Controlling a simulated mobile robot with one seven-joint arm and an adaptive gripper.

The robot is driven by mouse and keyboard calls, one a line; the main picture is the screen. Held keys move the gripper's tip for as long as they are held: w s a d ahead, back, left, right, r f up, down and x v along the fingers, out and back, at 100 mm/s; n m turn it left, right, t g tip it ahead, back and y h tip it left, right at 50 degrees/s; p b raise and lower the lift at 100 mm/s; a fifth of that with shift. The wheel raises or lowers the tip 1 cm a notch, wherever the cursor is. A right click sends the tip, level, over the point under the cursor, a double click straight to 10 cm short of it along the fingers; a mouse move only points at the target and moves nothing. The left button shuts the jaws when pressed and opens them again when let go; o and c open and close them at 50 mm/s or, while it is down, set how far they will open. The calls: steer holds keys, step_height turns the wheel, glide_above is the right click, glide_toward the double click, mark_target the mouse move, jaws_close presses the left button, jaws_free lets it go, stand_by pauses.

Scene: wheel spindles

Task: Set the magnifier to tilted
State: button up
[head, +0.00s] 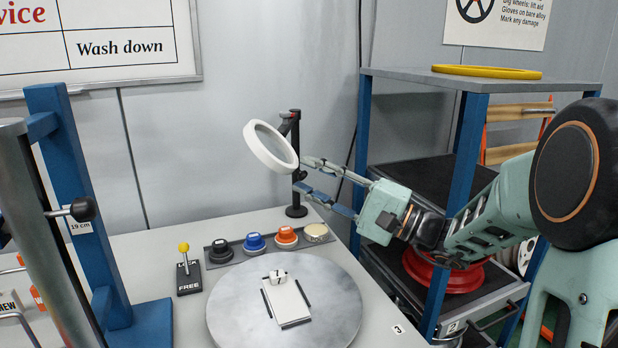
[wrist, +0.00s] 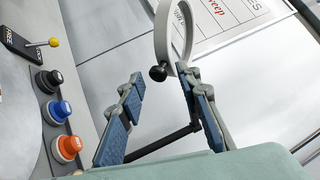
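The magnifier is a white ring (head: 271,147) with a clear lens, on a black upright post (head: 296,170) at the table's back right. Its ring leans in the head view; I cannot tell which marked setting this is. In the wrist view the ring (wrist: 162,30) shows partly, with a black ball knob (wrist: 158,73) at its lower edge and a black bar (wrist: 165,142) below. My gripper (head: 303,175) is open beside the post, right of the ring. In the wrist view its fingertips (wrist: 160,76) lie either side of the knob, with gaps visible. No contact is clear.
A blue-posted shelf (head: 466,150) stands close by my arm. A blue frame (head: 75,200) is at left.

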steer(key=v, duration=1.1)
steer(key=shift+s+f, duration=0.1)
